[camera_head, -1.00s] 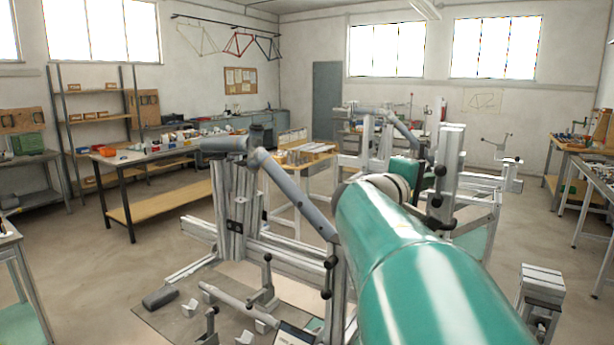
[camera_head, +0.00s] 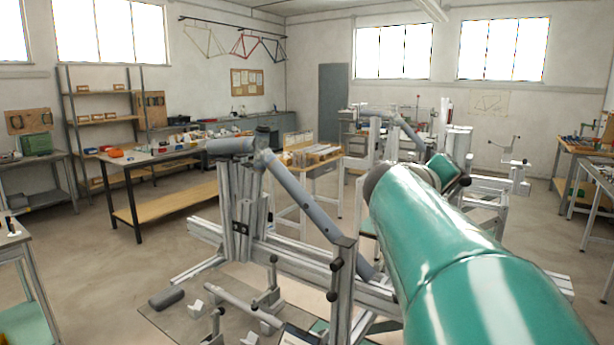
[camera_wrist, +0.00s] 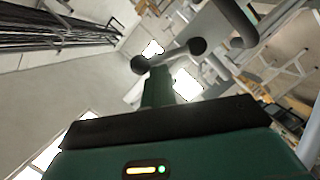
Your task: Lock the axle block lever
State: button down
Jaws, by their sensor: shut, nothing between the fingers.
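In the wrist view, a grey lever bar with dark round knobs (camera_wrist: 170,55) at both ends lies just beyond the tips of my gripper (camera_wrist: 157,74). I take it for the axle block lever, but the block behind it is not clear. My gripper's green fingers are shut with nothing between them. They overlap the lever's middle in the picture; I cannot tell whether they touch it. In the head view, my gripper's green housing (camera_head: 443,168) shows past my arm at the frame jig's right side; its fingertips are hidden.
The aluminium frame jig (camera_head: 240,200) holds grey tubes (camera_head: 300,200). A jig post (camera_head: 343,290) with black knobs stands left of my arm. Loose parts lie on a mat (camera_head: 180,318) below. A workbench (camera_head: 160,160) stands at the left. Open floor (camera_head: 110,270) shows at the front left.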

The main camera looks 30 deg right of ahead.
jog(key=shift+s+d+f+m+t+y, duration=0.1)
jog(key=shift+s+d+m+t+y, duration=0.1)
jog(key=shift+s+m, duration=0.3)
jog(key=shift+s+d+m+t+y, duration=0.1)
jog(key=shift+s+m+y, duration=0.1)
jog(key=shift+m, duration=0.5)
jog(key=s+f+m+t, duration=0.1)
jog(key=m, duration=0.1)
jog(key=s+d+f+m+t+y, duration=0.1)
jog(key=m, duration=0.2)
jog(key=shift+s+d+f, duration=0.1)
jog(key=shift+s+f, duration=0.2)
jog(key=shift+s, duration=0.05)
jog(key=shift+s+f, duration=0.1)
